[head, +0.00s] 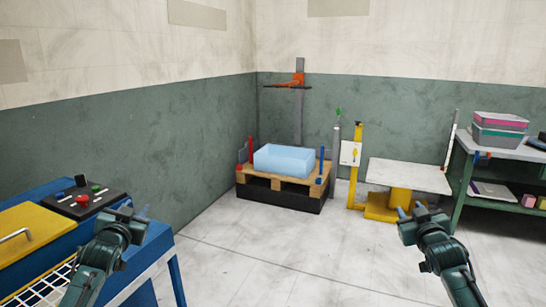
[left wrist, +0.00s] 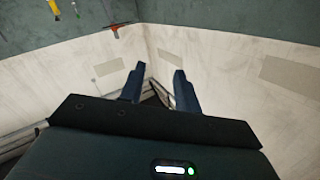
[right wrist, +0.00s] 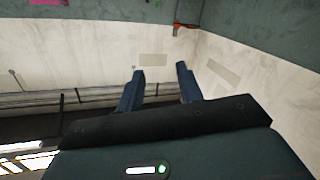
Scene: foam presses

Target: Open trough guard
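A blue machine (head: 165,258) stands at the lower left in the head view. A yellow panel with a metal handle (head: 30,238) lies flat on it, and a white wire grid (head: 50,285) shows at its front edge. I cannot tell for sure which of these is the trough guard. My left gripper (head: 135,210) is raised just right of the panel, touching nothing; its fingers also show apart in the left wrist view (left wrist: 157,84). My right gripper (head: 409,212) is empty over the floor at the right; its fingers stand apart in the right wrist view (right wrist: 160,82).
A black control box (head: 85,197) with red and green buttons sits on the machine. A white-topped yellow stand (head: 408,176) and green shelf (head: 500,160) are at right. The middle floor is clear.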

